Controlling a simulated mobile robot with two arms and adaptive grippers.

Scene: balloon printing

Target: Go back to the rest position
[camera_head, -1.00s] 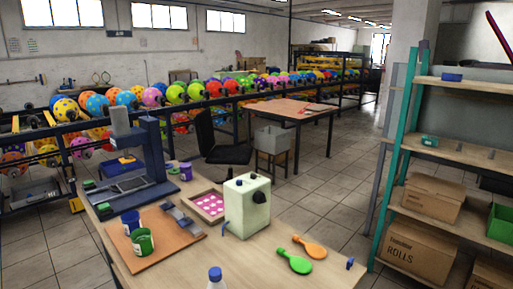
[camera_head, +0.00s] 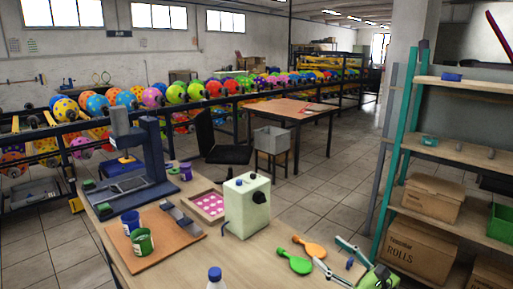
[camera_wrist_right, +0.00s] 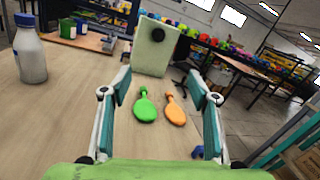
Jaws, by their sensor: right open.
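My right gripper (camera_head: 333,262) is in the lower right of the head view, over the front right part of the workbench. In the right wrist view its two fingers (camera_wrist_right: 162,98) are spread wide with nothing between them touching. A green paddle (camera_head: 294,262) and an orange paddle (camera_head: 310,247) lie on the bench just left of and beyond it. In the right wrist view the green paddle (camera_wrist_right: 145,107) and the orange paddle (camera_wrist_right: 175,112) lie ahead, between the fingers' lines. My left gripper is in neither view.
A pale green box machine (camera_head: 247,205) stands left of the paddles. A white bottle with a blue cap (camera_head: 216,279) is at the front edge. Blue (camera_head: 131,222) and green (camera_head: 143,241) cups stand on a brown board (camera_head: 175,246). A shelf rack (camera_head: 402,150) with cartons rises at right.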

